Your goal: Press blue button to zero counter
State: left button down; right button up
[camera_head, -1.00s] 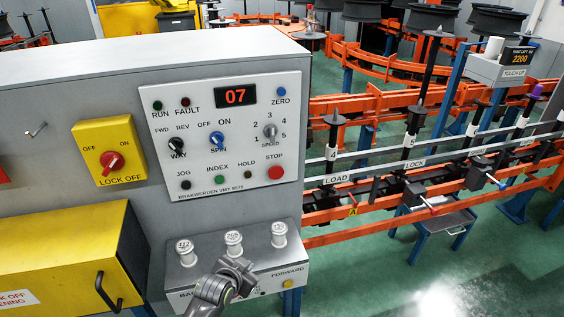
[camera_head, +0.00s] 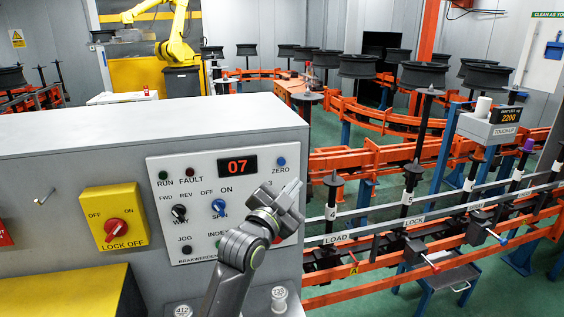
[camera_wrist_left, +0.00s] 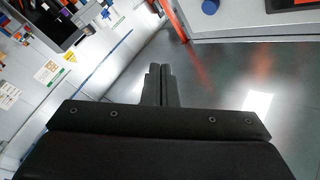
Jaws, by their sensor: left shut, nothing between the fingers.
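The blue ZERO button (camera_head: 282,161) sits at the upper right of the white control panel (camera_head: 165,220). The counter display (camera_head: 238,165) to its left reads 07 in red. My left gripper (camera_head: 292,186) is shut and empty, in front of the panel's right side, with its fingertips just below the blue button in the picture. It hides the speed dial and most of the red STOP button. In the left wrist view, the shut fingers (camera_wrist_left: 166,68) point up the picture, and the blue button (camera_wrist_left: 210,6) shows at the top edge, apart from them. My right gripper is not in view.
The blue SPIN switch (camera_head: 218,207) and black WAY knob (camera_head: 179,212) are on the same panel. A yellow lock-off box (camera_head: 97,204) is to the left. Orange rails (camera_head: 350,262) with black spindles run to the right. Space above the cabinet top (camera_head: 90,138) is clear.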

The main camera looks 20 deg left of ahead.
aim_at(281, 162)
pick_arm(q)
jog(key=shift+w+a+f+b, duration=0.1)
jog(key=shift+w+a+b, duration=0.3)
jog(key=shift+w+a, duration=0.65)
jog(key=shift+w+a+r+b, duration=0.1)
jog(key=shift+w+a+b, duration=0.45)
jog(key=shift+w, duration=0.85)
jog(key=shift+w+a+f+b, duration=0.1)
jog(key=shift+w+a+b, duration=0.2)
jog(key=shift+w+a, duration=0.8)
jog(key=shift+w+d, duration=0.15)
jog(key=shift+d, duration=0.05)
jog(key=shift+w+a, duration=0.2)
jog(key=shift+w, duration=0.15)
jog(key=shift+w+a+b, duration=0.25)
jog(key=shift+w+b, duration=0.05)
jog(key=shift+w, duration=0.05)
dwell(0.5)
jog(key=shift+s+d+p, duration=0.45)
jog(key=shift+s+d, duration=0.05)
jog(key=shift+s, duration=0.25)
